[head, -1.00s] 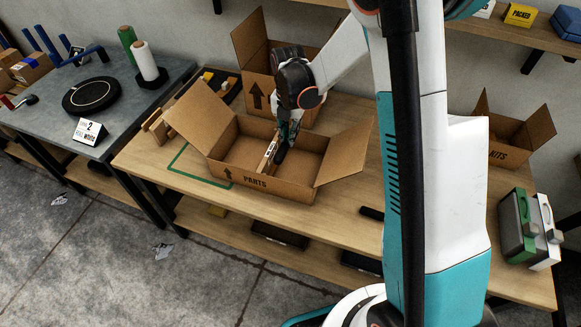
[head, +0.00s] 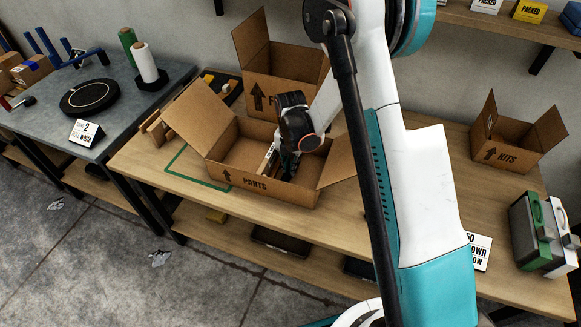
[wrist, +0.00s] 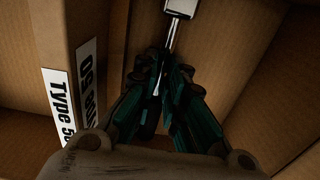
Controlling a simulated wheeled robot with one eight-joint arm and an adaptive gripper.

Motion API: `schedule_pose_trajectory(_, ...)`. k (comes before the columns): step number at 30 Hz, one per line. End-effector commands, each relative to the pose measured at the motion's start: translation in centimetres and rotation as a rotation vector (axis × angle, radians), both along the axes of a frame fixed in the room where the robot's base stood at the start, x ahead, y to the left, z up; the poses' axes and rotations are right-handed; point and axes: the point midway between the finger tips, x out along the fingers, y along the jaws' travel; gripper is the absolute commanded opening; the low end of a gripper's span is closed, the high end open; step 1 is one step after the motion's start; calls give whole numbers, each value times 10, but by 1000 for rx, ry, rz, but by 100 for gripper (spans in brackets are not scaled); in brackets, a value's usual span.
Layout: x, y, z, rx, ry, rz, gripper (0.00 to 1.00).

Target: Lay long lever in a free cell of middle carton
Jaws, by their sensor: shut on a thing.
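The open PARTS carton (head: 262,185) stands on the wooden table between two other cartons. My gripper (head: 287,172) reaches down inside it, and its fingers are mostly hidden by the carton's front wall and my wrist. In the wrist view my gripper (wrist: 163,95) is shut on the long lever (wrist: 180,8), whose pale metal end sticks out beyond the fingertips. The rest of the lever is hidden between the fingers. A cardboard divider (wrist: 62,40) with white labels, one reading "Type 50", stands to the left of the fingers. Whether the lever touches the carton floor I cannot tell.
The flaps of the PARTS carton spread outward. A taller carton (head: 292,92) stands close behind it, and the KITS carton (head: 500,152) stands to the right. A green and white case (head: 540,235) is at the table's right end. A green outline (head: 190,172) marks bare table at left.

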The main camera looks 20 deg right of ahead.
Motion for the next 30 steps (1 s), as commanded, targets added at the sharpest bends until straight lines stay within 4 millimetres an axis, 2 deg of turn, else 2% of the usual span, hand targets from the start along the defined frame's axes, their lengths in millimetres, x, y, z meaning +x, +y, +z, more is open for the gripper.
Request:
schedule_pose_trajectory(9, 0, 0, -3, 0, 0, 0, 0)
schedule_pose_trajectory(10, 0, 0, -2, 0, 0, 0, 15)
schedule_pose_trajectory(12, 0, 0, -1, 0, 0, 0, 31)
schedule_pose_trajectory(25, 0, 0, 3, 0, 0, 0, 31)
schedule_pose_trajectory(30, -1, 0, 29, 0, 0, 0, 31)
